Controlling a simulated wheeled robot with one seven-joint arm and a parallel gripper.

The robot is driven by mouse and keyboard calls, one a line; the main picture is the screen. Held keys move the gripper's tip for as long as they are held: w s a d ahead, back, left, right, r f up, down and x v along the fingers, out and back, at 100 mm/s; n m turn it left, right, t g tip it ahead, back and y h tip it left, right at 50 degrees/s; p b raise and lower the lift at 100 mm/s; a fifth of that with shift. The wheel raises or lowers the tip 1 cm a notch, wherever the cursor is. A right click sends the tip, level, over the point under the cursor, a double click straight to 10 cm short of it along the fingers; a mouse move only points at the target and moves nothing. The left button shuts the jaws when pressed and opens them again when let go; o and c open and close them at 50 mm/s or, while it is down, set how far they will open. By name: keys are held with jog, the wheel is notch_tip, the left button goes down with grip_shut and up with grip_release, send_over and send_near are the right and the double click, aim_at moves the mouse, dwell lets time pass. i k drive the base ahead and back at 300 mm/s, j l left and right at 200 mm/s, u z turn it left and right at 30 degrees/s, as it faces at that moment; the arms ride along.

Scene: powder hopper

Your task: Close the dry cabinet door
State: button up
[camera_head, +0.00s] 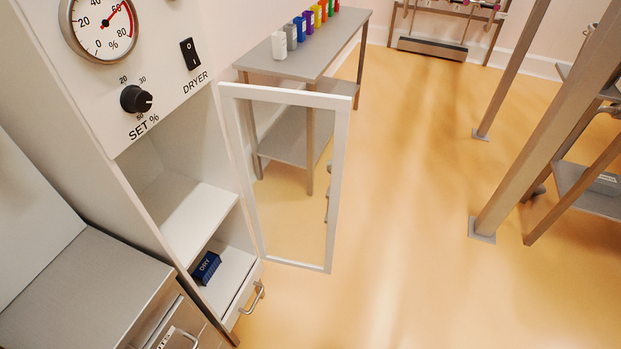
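The dry cabinet (158,135) stands at the left, white, with a dial gauge (100,22), a black SET % knob (136,99) and a DRYER switch (190,54) on its upper front. Its door (338,180), a white frame around a clear pane, stands wide open, swung out to the right from the hinge side. A small handle shows edge-on near the door's free side. The open cabinet shows a shelf (188,212) and a dark blue box marked DRY (206,268) on the lower level. My gripper is not in this view.
A metal-topped counter (75,290) is at the lower left. A drawer with a handle (252,298) is below the cabinet opening. A grey table (310,62) with several coloured containers stands behind the door. Metal frame posts (525,130) stand at the right. The middle floor is clear.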

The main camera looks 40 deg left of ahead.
aim_at(228, 91)
jog(key=i+u, duration=0.25)
jog(key=i, duration=0.25)
jog(key=i+l+u, duration=0.25)
jog(key=i, duration=0.25)
jog(key=i+l+u, duration=0.25)
jog(key=i, duration=0.25)
jog(key=i+u, duration=0.15)
jog(key=u, duration=0.35)
jog(key=i+u, duration=0.2)
jog(key=u, duration=0.3)
jog(key=i+l+u, duration=0.1)
jog(key=u, duration=0.35)
jog(key=i+l+u, duration=0.15)
jog(key=u, duration=0.35)
jog(key=i+l+u, duration=0.15)
jog(key=u, duration=0.35)
jog(key=i+l+u, duration=0.15)
jog(key=u, duration=0.25)
jog(key=i+l+u, duration=0.15)
jog(key=u, duration=0.3)
jog(key=i+l+u, duration=0.1)
jog(key=l+u, duration=0.5)
jog(key=u, duration=0.25)
jog(key=j+u, duration=0.3)
jog(key=j, duration=0.7)
jog(key=k, duration=0.05)
